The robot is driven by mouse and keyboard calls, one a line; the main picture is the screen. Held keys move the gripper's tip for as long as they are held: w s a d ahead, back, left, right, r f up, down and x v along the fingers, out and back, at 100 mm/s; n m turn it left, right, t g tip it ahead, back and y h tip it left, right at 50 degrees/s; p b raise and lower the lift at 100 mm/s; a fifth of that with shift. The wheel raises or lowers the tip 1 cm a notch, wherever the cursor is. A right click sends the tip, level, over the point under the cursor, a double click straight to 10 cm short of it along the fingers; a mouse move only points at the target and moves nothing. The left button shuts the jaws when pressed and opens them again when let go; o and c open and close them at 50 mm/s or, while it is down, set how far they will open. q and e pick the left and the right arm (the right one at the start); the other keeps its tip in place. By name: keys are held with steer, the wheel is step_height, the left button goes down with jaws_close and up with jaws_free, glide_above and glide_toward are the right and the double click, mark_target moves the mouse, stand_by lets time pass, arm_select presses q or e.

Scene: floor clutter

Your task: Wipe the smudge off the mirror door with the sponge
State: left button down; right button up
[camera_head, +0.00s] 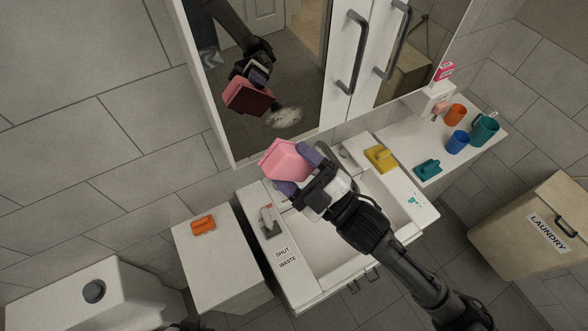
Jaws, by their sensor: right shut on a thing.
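The mirror door (297,62) of the wall cabinet is at the top centre and looks shut. A pale greyish smudge (284,117) is on its lower part. My right gripper (299,172) is shut on a pink sponge (284,158), just below the mirror's lower edge in the picture and over the back of the sink counter. The sponge appears apart from the mirror; its reflection, with my arm, shows left of the smudge. The gripper hides part of the sponge. My left gripper is not clearly visible; only a dark piece shows at the bottom edge.
White cabinet doors with dark handles (347,52) adjoin the mirror. Around the sink (395,215) are a tap, a yellow block (381,158) and a teal one (427,169). Cups (457,142) stand on the right shelf. An orange block (202,225) lies left; a laundry bin (520,225) stands right.

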mark_target(295, 108)
steer(key=shift+s+a+r+y, duration=0.1)
steer(key=shift+r+y, duration=0.1)
steer(key=shift+y, duration=0.1)
steer(key=shift+a+r, duration=0.1)
steer(key=shift+w+a+b, duration=0.35)
steer(key=shift+w+a, duration=0.05)
steer(key=shift+w, duration=0.45)
steer(key=shift+w+a+b, duration=0.3)
steer(key=shift+w+a, duration=0.05)
steer(key=shift+w, duration=0.5)
steer(key=shift+w+a+b, duration=0.35)
steer(key=shift+w+a, duration=0.05)
steer(key=shift+w, duration=0.45)
steer(key=shift+w+a, duration=0.2)
steer(key=shift+w, duration=0.3)
steer(key=shift+w+a, duration=0.2)
steer(key=shift+w, duration=0.25)
steer(key=shift+d, duration=0.1)
steer(key=shift+w+d+b, duration=0.25)
steer(key=shift+w+d, duration=0.1)
steer(key=shift+d, duration=0.55)
steer(key=shift+w+d+b, duration=0.2)
steer(key=shift+w+d, duration=0.15)
steer(key=shift+d, duration=0.5)
steer(key=shift+w+d+b, duration=0.15)
steer(key=shift+w+d, duration=0.35)
steer(key=shift+d, duration=0.4)
steer(key=shift+w+d+b, duration=0.15)
steer(key=shift+w+d, duration=0.3)
steer(key=shift+d, duration=0.45)
